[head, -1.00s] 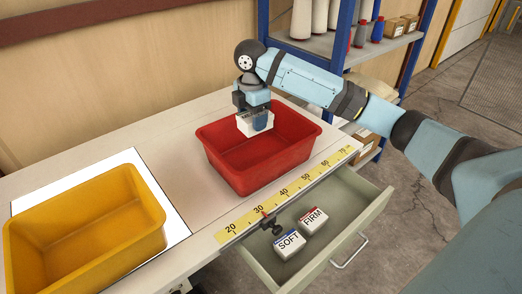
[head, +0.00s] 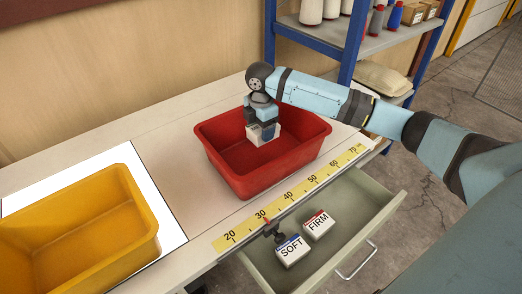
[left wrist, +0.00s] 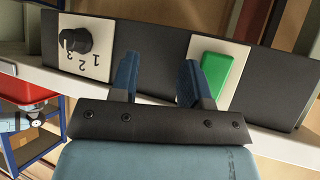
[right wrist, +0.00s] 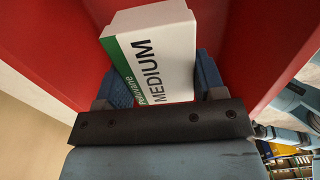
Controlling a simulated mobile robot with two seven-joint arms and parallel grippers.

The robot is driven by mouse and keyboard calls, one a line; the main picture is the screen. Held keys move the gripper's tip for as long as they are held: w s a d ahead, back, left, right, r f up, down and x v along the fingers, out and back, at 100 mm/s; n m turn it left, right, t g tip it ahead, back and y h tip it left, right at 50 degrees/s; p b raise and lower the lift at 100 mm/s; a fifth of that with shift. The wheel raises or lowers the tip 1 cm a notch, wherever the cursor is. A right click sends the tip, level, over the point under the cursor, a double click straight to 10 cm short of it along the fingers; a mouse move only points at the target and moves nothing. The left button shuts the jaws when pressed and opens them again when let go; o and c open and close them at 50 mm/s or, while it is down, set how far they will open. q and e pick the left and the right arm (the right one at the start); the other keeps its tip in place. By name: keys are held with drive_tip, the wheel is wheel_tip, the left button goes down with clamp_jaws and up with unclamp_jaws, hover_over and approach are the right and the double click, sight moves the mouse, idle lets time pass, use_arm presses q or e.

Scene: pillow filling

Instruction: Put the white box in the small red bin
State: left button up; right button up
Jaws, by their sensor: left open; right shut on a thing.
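The white box (right wrist: 160,60), with a green stripe and the word MEDIUM, is between the fingers of my right gripper (right wrist: 155,88), which is shut on it. In the head view my right gripper (head: 262,128) holds the white box (head: 254,135) inside the small red bin (head: 230,172), below its rim level. Whether the box touches the bin floor I cannot tell. Red bin walls (right wrist: 60,40) surround it in the right wrist view. My left gripper (left wrist: 158,75) is open and empty, in front of a dark panel with a dial and a green button.
A yellow bin (head: 85,225) stands on a white sheet at the left. An open drawer (head: 350,215) holds SOFT (head: 291,250) and FIRM (head: 319,224) boxes. A yellow ruler strip (head: 300,192) runs along the table edge. A blue shelf (head: 355,45) stands behind.

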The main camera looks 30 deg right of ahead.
wheel_tip(320, 180, down, 9)
drive_tip(key=shift+r, duration=0.1)
idle(0.3)
drive_tip(key=o, duration=0.9)
drive_tip(key=shift+f, duration=0.2)
drive_tip(key=shift+o, duration=0.2)
wheel_tip(320, 180, up, 12)
drive_tip(key=shift+r, duration=0.2)
drive_tip(key=shift+s+f, duration=0.1)
